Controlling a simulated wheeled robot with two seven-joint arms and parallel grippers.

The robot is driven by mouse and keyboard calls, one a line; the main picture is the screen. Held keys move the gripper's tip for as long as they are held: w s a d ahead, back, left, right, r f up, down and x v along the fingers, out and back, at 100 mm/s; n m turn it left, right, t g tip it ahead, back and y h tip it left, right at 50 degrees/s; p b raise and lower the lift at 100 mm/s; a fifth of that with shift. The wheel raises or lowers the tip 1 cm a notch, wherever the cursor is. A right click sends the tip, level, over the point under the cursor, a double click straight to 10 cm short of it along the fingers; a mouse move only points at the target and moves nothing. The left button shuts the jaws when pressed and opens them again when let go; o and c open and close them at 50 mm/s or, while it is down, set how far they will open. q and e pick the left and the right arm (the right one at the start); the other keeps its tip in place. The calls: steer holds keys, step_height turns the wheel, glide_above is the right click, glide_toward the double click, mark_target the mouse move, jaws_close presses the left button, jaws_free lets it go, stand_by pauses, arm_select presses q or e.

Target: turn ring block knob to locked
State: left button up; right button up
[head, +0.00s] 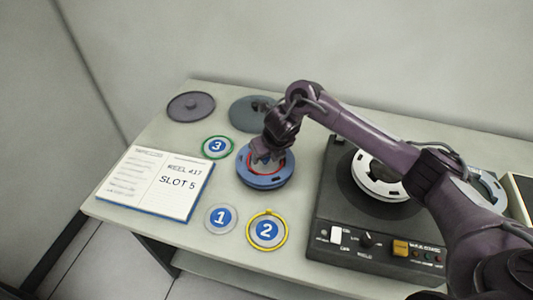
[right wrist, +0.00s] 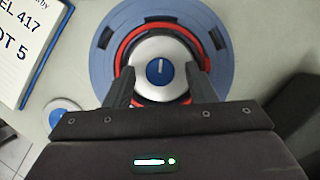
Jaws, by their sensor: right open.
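The ring block (head: 263,179) is a round blue disc with a red ring, lying on the table left of the tape machine. In the right wrist view the ring block (right wrist: 101,75) shows its silver knob (right wrist: 161,78) with a blue centre and a white pointer line, pointing roughly straight up in the picture. My right gripper (right wrist: 161,92) is open over it, one finger on each side of the knob's lower half. I cannot tell whether the fingers touch it. In the head view my right gripper (head: 267,155) hides much of the knob. My left gripper is not in view.
A tape machine (head: 328,215) with a white reel (head: 365,180) stands at the right. An open notebook (head: 150,184) reading "REEL 417 SLOT 5" lies left. Numbered discs 1 (head: 221,218), 2 (head: 267,231) and 3 (head: 217,147) surround the block. Two grey discs (head: 190,106) (head: 250,112) lie behind.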

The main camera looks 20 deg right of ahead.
steer(key=c, duration=1)
steer(key=shift+o, duration=0.2)
steer(key=shift+a+r+m+h+p, duration=0.1)
steer(key=shift+r+m+h+p, duration=0.2)
steer(key=shift+m+p, duration=0.65)
steer(key=m+h+p, duration=0.1)
steer(key=m+p, duration=0.3)
steer(key=p, duration=0.1)
steer(key=m+g+h+p, duration=0.1)
steer(key=m+p, duration=0.1)
steer(key=m, duration=0.1)
steer(key=shift+a+h, duration=0.3)
steer(key=shift+w+f+m+g+h+p, duration=0.1)
steer(key=shift+m+g+h+p, duration=0.25)
steer(key=shift+m+p, duration=0.85)
steer(key=shift+w+a+f+m+g+h+p, duration=0.1)
steer(key=shift+m+g+h+p, duration=0.35)
steer(key=shift+m, duration=0.8)
steer(key=o, duration=1)
steer(key=shift+c, duration=0.2)
